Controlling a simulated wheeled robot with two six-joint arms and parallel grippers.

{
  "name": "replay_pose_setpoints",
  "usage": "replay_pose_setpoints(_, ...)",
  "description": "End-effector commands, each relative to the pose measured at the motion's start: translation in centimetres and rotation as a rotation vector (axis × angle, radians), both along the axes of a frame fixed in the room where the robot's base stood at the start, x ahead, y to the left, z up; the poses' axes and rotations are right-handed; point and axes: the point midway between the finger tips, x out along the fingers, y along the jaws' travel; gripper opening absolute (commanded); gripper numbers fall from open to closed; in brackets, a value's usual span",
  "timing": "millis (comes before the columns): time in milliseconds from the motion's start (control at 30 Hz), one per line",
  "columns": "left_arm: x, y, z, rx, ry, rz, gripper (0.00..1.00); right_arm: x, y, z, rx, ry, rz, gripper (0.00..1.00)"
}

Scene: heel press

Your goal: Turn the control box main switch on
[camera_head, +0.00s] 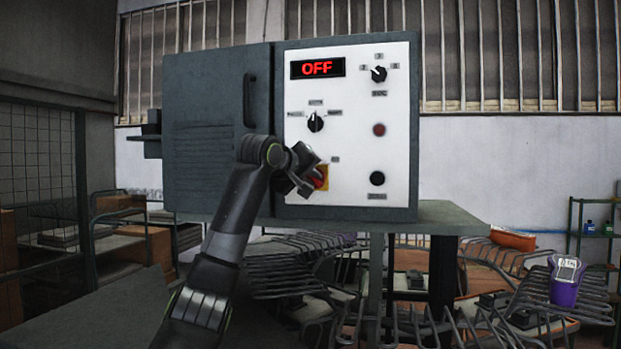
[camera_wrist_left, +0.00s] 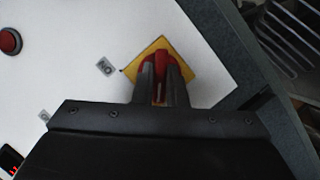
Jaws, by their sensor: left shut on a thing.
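The grey control box has a white front panel (camera_head: 347,159) with a display (camera_head: 318,67) reading OFF in red. The main switch is a red knob (camera_head: 319,179) on a yellow plate (camera_head: 322,171) low on the panel's left side. My left gripper (camera_head: 312,182) is at this switch and partly covers it. In the left wrist view, the gripper's two fingers (camera_wrist_left: 161,85) are shut on the red knob (camera_wrist_left: 160,58), over the yellow plate (camera_wrist_left: 186,64). The knob's exact angle is hard to tell. My right gripper is not in view.
Above the switch is a black selector knob (camera_head: 316,122); another selector (camera_head: 378,74) is at upper right. A red button (camera_head: 379,130) and a black button (camera_head: 377,178) sit on the right. The box stands on a table (camera_head: 455,218). Metal racks with a purple container (camera_head: 565,281) are at lower right.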

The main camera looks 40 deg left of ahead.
Motion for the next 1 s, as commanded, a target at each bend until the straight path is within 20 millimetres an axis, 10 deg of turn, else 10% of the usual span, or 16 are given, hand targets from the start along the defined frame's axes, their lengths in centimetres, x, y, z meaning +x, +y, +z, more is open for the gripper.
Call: replay_pose_setpoints(1000,0.18,-0.38,0.37,0.627,0.340,0.001,0.00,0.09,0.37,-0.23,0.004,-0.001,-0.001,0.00)
